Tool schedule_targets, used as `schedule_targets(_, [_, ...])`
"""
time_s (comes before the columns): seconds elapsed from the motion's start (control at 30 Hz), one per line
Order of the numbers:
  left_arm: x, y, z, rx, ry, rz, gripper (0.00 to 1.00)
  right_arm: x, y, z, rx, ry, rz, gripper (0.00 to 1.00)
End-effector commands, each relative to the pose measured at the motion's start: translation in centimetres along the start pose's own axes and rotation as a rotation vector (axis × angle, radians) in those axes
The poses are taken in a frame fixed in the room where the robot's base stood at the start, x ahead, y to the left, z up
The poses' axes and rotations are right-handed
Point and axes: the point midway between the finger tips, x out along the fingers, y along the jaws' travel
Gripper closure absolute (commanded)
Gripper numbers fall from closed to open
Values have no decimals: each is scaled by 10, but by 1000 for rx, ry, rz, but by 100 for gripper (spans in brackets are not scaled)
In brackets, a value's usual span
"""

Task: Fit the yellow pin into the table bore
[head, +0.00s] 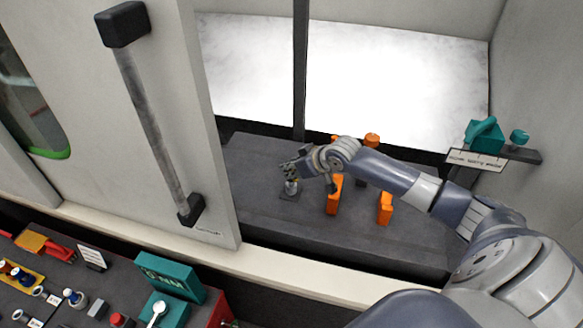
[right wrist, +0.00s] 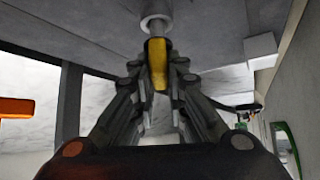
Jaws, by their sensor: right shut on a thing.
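My right gripper (head: 291,170) is over the left part of the grey machine table (head: 262,160), above a small silvery cylinder (head: 291,187) on a dark square plate (head: 289,195). In the right wrist view its fingers (right wrist: 158,62) are shut on the yellow pin (right wrist: 158,72). A grey metal shaft (right wrist: 155,32) with a pale collar lies in line with the pin, at its far end. I cannot tell whether the pin touches anything there. The pin is not discernible in the head view. No open bore is clearly visible. My left gripper is not in view.
Two orange blocks (head: 334,194) (head: 384,208) stand on the table right of the gripper. A large sliding door with a handle (head: 150,120) is at the left. A shelf (head: 523,154) with teal items is at the right. A tool bench (head: 110,275) is at the front left.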

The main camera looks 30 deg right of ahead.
Motion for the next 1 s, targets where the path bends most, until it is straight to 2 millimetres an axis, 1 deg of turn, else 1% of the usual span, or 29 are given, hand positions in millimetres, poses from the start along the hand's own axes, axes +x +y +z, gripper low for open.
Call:
schedule_targets(0.83, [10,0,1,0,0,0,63,15,0,15,0,0,1,100])
schedule_targets(0.87, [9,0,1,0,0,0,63,15,0,15,0,1,1,83])
schedule_targets(0.9, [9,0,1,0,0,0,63,15,0,15,0,1,1,74])
schedule_targets(0.93, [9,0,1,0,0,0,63,15,0,15,0,1,1,67])
schedule_targets(0.97, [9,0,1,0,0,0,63,15,0,15,0,1,1,64])
schedule_targets(1.0, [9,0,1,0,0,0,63,14,0,15,0,1,1,64])
